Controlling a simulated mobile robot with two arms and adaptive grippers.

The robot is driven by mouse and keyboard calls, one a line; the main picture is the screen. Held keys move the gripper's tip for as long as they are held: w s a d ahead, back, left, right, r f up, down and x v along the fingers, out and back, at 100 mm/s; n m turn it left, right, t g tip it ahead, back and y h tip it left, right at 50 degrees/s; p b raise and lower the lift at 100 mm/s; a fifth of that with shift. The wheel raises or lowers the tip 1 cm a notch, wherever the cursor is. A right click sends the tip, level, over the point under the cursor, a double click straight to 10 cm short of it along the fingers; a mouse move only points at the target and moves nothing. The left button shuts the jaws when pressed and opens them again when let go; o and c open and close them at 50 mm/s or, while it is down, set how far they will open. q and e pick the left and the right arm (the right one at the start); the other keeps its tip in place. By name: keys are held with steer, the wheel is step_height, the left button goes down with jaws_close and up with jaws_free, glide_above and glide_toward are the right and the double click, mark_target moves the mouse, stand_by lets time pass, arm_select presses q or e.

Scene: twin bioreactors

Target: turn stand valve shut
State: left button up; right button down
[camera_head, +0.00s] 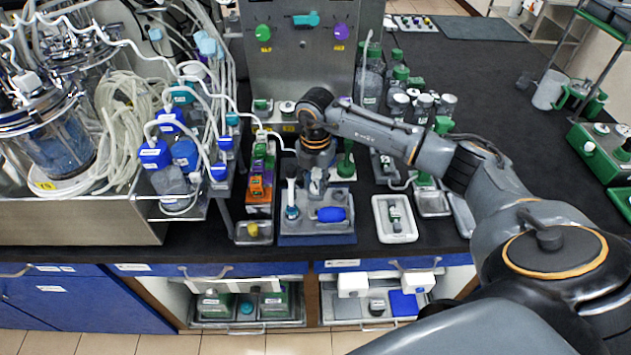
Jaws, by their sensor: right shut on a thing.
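An upright metal panel (290,75) stands at the back of the bench. It carries a teal handle (306,19), a green knob (263,33) and a purple knob (341,32). I cannot tell for certain which fitting is the stand valve. My right gripper (317,192) points down in front of the panel, over a blue-grey tray (318,239), apart from these fittings. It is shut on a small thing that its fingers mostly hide. A blue oval piece (332,214) lies in the tray beside the fingers. My left gripper is not in view.
A glass bioreactor (60,140) with coiled tubing and blue-capped bottles (185,153) crowds the left. A white tray (395,236) with a small item lies right of the gripper. Green-capped bottles (371,85) stand behind my right arm. The dark bench at the right back is mostly clear.

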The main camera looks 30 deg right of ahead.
mark_target(316, 186)
steer(key=shift+r+m, duration=0.1)
steer(key=shift+m, duration=1.1)
steer(key=c, duration=1)
jaws_free()
step_height(316, 186, up, 12)
steer(key=shift+f, duration=0.1)
